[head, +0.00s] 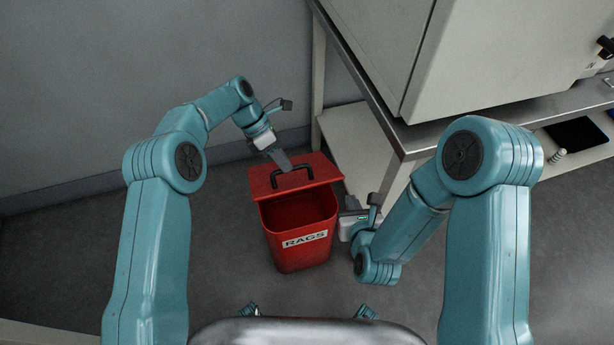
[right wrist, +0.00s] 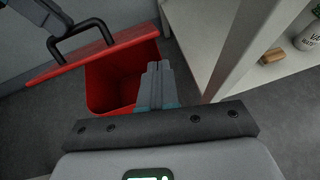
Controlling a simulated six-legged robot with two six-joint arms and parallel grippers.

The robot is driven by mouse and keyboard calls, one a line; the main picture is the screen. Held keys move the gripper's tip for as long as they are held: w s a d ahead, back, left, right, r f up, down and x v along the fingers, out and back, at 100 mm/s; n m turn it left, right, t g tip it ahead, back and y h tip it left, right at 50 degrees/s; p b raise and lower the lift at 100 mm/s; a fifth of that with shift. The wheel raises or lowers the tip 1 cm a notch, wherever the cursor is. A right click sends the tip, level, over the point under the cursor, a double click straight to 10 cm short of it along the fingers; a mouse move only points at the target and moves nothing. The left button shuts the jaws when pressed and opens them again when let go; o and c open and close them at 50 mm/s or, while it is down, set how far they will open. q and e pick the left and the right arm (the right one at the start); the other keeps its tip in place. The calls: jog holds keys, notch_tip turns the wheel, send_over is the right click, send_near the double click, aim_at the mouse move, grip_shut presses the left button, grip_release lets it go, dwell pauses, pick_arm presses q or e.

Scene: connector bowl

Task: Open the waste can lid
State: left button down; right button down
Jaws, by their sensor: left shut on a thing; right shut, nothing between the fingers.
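The red waste can (head: 300,245) with a RAGS label stands on the floor in the middle of the head view. Its red lid (head: 318,169) with a black handle (head: 307,172) is raised toward the back, and the can's mouth shows open. My left gripper (head: 281,162) is shut on the lid handle. In the right wrist view the lid (right wrist: 85,66) slants above the can (right wrist: 115,85), with the handle (right wrist: 85,30) at the upper left. My right gripper (right wrist: 155,75) is shut and empty, beside the can's right side; whether it touches the can is unclear.
A metal table (head: 405,135) with a large pale cabinet (head: 500,50) on it stands at the right. Its lower shelf (head: 350,135) is close to the can. In the right wrist view a bottle (right wrist: 308,35) stands on the shelf. A grey wall is behind; floor left of the can is clear.

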pick_arm(q)
jog(key=shift+w+a+f, duration=0.3)
jog(key=shift+f, duration=0.05)
pick_arm(e)
jog(key=n+y, duration=0.2)
send_near(303, 167)
jog(key=s+d, duration=0.2)
jog(key=s, duration=0.2)
jog(key=shift+t, duration=0.3)
jog(key=x, duration=1)
jog(key=shift+w+a+f, duration=0.1)
jog(key=shift+a+f, duration=0.1)
jog(key=shift+a, duration=0.3)
jog(key=shift+w+a+r+y, duration=0.15)
jog(key=shift+w+r+y, duration=0.15)
jog(key=shift+w+r, duration=0.3)
pick_arm(q)
jog(key=c, duration=1.3)
grip_release()
pick_arm(e)
jog(key=shift+s, duration=0.1)
pick_arm(q)
jog(key=shift+o, duration=0.9)
jog(key=shift+w+f, duration=0.1)
pick_arm(e)
jog(key=shift+f, duration=0.15)
pick_arm(q)
jog(key=shift+d, duration=0.1)
jog(key=shift+r, duration=0.2)
